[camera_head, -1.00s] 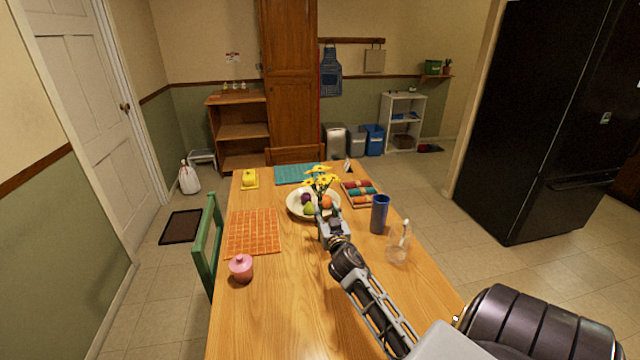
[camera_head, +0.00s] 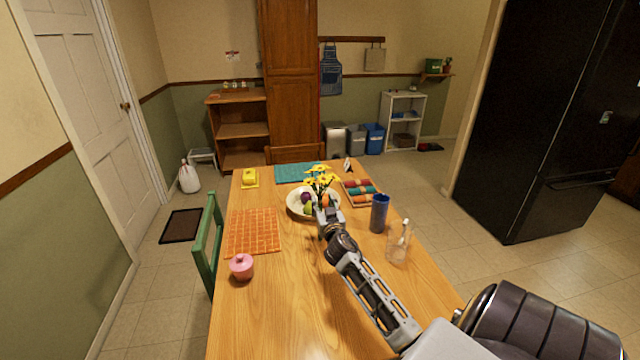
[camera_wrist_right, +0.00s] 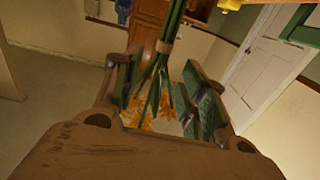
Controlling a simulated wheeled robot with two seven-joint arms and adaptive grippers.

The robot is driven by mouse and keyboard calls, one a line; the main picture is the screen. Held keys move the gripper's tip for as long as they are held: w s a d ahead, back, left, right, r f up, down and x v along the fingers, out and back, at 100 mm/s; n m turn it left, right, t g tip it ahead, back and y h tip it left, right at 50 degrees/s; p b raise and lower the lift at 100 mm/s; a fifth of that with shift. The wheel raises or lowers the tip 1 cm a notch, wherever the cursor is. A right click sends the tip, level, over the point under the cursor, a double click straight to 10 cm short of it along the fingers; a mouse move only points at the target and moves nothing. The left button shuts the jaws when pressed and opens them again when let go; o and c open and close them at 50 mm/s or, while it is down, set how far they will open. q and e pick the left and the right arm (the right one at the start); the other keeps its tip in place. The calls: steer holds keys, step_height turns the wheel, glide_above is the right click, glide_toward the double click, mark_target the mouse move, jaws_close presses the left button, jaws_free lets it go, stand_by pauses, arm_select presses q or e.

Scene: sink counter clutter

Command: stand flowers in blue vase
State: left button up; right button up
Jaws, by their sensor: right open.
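In the right wrist view the green stems (camera_wrist_right: 173,28), bound by a tan band, and the orange-yellow heads (camera_wrist_right: 140,108) appear between the two fingers. My right gripper (camera_head: 326,207) is open around or close to the stems. I cannot tell whether the fingers touch them. The lower stems are hidden in the head view. The blue vase (camera_head: 379,214) stands upright on the table, right of my gripper. My left gripper is out of view.
A fruit bowl (camera_head: 295,207) lies behind my gripper. A clear glass jar (camera_head: 398,248) stands in front of the vase. A tray of rolled cloths (camera_head: 371,201) is behind the vase. A pink pot (camera_head: 241,268) and orange mat (camera_head: 252,232) are left. The table's (camera_head: 275,320) front middle is clear.

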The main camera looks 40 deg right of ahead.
mark_target(321, 197)
steer(key=shift+x, duration=1.3)
steer(key=shift+p+x, duration=0.35)
steer(key=shift+x, duration=0.65)
steer(key=shift+w+d, duration=0.15)
steer(key=shift+w, duration=0.1)
jaws_close()
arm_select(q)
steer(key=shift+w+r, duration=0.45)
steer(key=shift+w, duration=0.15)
